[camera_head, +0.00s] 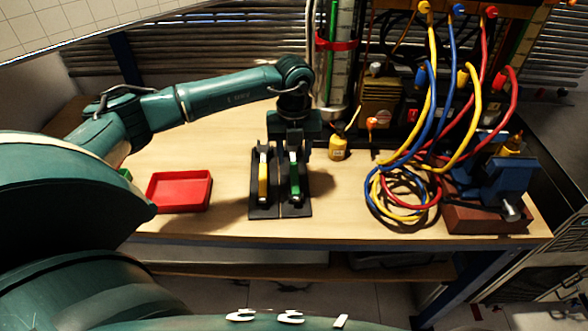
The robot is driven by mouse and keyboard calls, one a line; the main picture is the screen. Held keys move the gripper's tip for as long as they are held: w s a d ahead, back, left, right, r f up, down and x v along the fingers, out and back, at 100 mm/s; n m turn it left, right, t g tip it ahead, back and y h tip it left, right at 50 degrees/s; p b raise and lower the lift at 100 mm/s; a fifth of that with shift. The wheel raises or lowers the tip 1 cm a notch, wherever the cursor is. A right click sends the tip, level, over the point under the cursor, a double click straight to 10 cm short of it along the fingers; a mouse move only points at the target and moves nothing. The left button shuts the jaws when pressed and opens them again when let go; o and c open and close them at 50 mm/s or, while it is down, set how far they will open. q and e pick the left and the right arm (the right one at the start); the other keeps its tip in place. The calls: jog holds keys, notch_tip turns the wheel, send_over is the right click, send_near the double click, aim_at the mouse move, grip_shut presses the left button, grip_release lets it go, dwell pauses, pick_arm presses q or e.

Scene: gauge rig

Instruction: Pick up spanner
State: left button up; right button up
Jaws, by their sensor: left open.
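Two tools lie side by side in a black holder (257,211) on the wooden bench. One has a yellow handle (263,182) and the other a green handle (294,181). I cannot tell for certain which of them is the spanner. My left gripper (285,148) is open and points down over the far end of the holder. My right gripper is not in view.
A red tray (180,191) stands left of the holder. A small yellow bottle (338,148) stands behind it to the right. Coiled yellow, blue and red hoses (403,200) and a blue vise (497,184) fill the right side. The bench front edge is clear.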

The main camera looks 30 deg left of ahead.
aim_at(294, 171)
pick_arm(q)
jog(key=f, duration=0.5)
jog(key=shift+w+a+f+p, duration=0.1)
jog(key=shift+w+a+p, duration=0.05)
jog(key=shift+w+p, duration=0.2)
grip_shut()
